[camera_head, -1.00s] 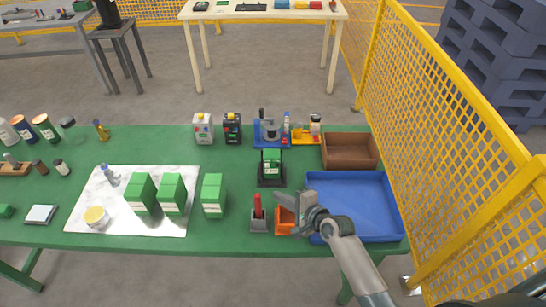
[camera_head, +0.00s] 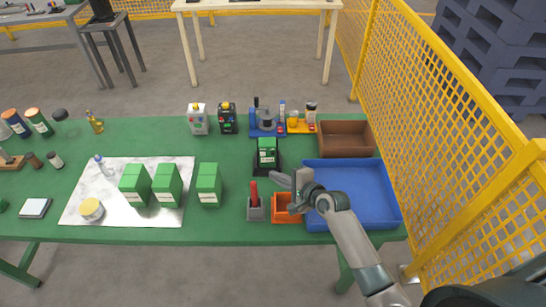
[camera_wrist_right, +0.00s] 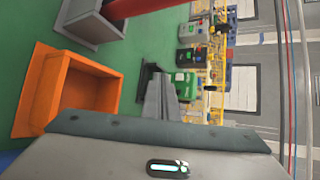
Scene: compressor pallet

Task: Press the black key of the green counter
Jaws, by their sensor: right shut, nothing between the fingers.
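The green counter (camera_head: 267,152) stands in a black holder at the back middle of the green table. It also shows beyond my fingers in the right wrist view (camera_wrist_right: 186,84). Its black key is too small to make out. My right gripper (camera_head: 277,180) is shut and empty, its fingers pointing left, above the table on the near side of the counter. In the right wrist view the shut fingers (camera_wrist_right: 162,97) overlap part of the black holder. I cannot tell whether they touch it; in the head view they look apart. My left gripper is not in view.
An orange bin (camera_head: 286,215) and a grey holder with a red-handled item (camera_head: 254,195) lie just in front of my right gripper. A blue tray (camera_head: 390,224) is to its right. Green boxes (camera_head: 208,184) stand left. Two small control boxes (camera_head: 198,121) stand behind.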

